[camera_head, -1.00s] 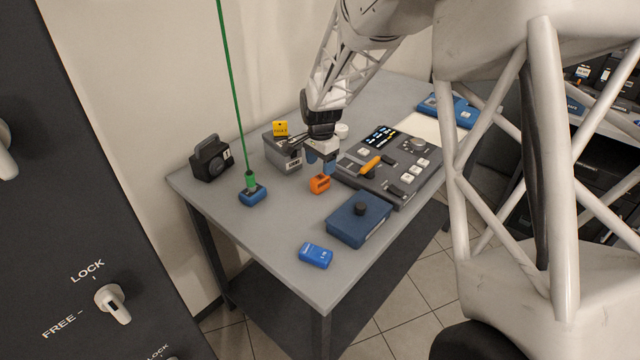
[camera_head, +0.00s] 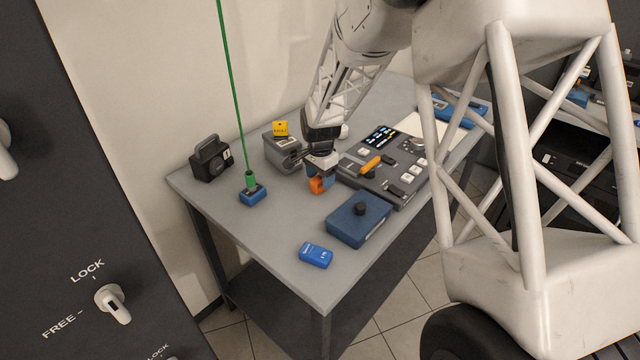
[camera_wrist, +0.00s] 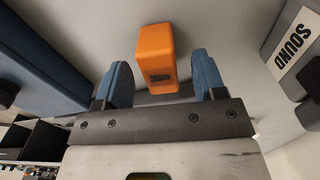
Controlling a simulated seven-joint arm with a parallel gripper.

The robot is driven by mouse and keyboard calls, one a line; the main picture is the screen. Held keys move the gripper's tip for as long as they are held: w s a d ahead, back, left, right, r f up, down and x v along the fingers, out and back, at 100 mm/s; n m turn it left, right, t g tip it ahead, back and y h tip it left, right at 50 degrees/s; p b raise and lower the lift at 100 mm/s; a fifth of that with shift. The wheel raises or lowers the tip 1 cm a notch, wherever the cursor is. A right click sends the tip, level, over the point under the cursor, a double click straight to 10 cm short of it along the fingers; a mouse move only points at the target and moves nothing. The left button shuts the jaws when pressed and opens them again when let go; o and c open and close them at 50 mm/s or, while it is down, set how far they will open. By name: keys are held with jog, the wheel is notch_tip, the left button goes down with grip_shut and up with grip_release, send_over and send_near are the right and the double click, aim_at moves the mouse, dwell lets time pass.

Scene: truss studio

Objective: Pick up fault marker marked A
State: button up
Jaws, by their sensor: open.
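An orange fault marker (camera_head: 316,185) stands on the grey table; its lettering is too small to read in the head view. In the wrist view the orange block (camera_wrist: 157,60) shows a dark mark on its face that I cannot read for certain. My gripper (camera_head: 321,177) is low over the table at the marker. In the wrist view my gripper (camera_wrist: 163,84) is open, its two blue fingers on either side of the block's near end, with a visible gap on each side. The marker is partly hidden by a finger in the head view.
A grey box (camera_head: 283,152) with a yellow tag is close at the left. A control panel (camera_head: 385,170) is close at the right. A blue box with a black knob (camera_head: 358,222) and a small blue device (camera_head: 316,255) lie nearer the front. A green line rises from a blue block (camera_head: 252,195).

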aim_at(320, 177)
jog(key=shift+f, duration=1.25)
jog(key=c, duration=1)
jog(key=shift+r, duration=0.15)
jog(key=shift+r, duration=4.9)
